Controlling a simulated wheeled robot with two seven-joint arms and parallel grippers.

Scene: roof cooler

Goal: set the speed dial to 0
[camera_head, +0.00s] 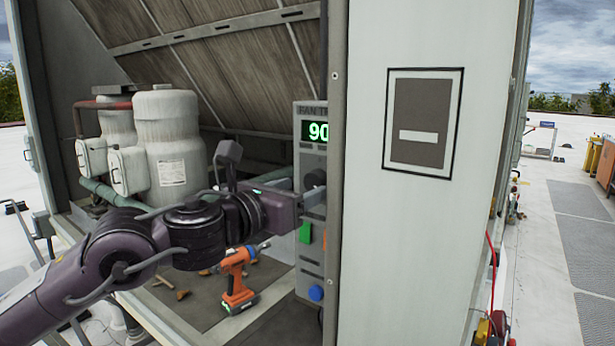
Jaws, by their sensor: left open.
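The fan control panel (306,262) stands upright inside the cooler, its right side cut off by the cabinet's front post. Its lit green display (317,131) reads 90, and any further digits are hidden. A dark round knob (314,179), which looks like the speed dial, sits below the display. My left gripper (313,189) is open at the knob, its fingers pointing right; I cannot tell whether they touch it. The dial's markings are not readable. My right gripper does not show.
Below the knob are a green switch (305,232) and a blue button (316,293). An orange drill (238,281) stands on the cooler floor below my left arm. White tanks (171,148) stand behind the arm. The white cabinet wall (420,260) blocks the right.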

